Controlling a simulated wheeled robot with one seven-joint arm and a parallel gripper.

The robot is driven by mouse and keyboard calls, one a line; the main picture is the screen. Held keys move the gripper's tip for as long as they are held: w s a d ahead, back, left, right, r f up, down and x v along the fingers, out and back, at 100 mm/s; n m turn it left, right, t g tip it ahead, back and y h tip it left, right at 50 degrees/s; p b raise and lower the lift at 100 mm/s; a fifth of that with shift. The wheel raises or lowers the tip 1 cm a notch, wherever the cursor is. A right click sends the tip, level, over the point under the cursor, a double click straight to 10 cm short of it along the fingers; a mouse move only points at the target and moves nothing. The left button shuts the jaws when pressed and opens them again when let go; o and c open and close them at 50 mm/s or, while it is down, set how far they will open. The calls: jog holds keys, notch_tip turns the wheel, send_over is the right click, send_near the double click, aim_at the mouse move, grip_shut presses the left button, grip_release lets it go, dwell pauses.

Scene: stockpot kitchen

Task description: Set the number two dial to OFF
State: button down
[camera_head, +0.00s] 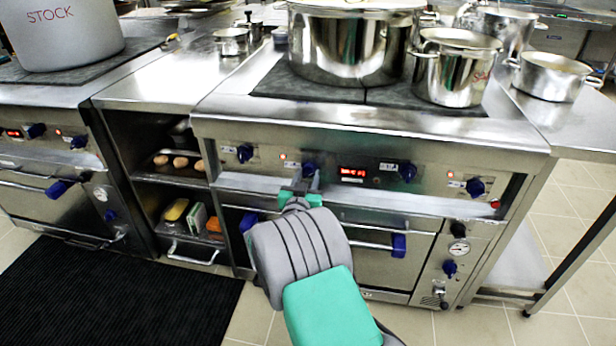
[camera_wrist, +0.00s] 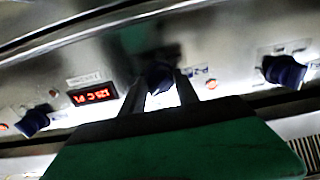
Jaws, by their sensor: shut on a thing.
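The number two dial (camera_head: 309,168) is a dark blue knob on the front panel of the middle range, left of the red digital display (camera_head: 353,174). My gripper (camera_head: 304,181) is at this dial, its fingers pointing into the panel. In the wrist view my gripper (camera_wrist: 161,88) has one finger on each side of the dial (camera_wrist: 160,75) and is shut on it. A label reading something like "P-2" (camera_wrist: 201,70) is beside it. The fingers hide part of the knob, so its pointer setting cannot be read.
Other blue dials sit on the same panel: one at left (camera_head: 244,153) and two at right (camera_head: 407,172), (camera_head: 475,187). A large stockpot (camera_head: 350,45) and a smaller pot (camera_head: 456,70) stand on the cooktop above. Oven handles (camera_head: 370,245) run below.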

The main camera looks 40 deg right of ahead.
jog(key=shift+n, duration=0.4)
jog(key=n, duration=0.4)
jog(key=shift+n, duration=0.3)
jog(key=n+p, duration=0.1)
jog(key=n, duration=0.4)
jog(key=shift+s+p, duration=0.1)
jog(key=shift+p, duration=0.25)
jog(key=shift+n, duration=0.4)
jog(key=c, duration=0.9)
grip_release()
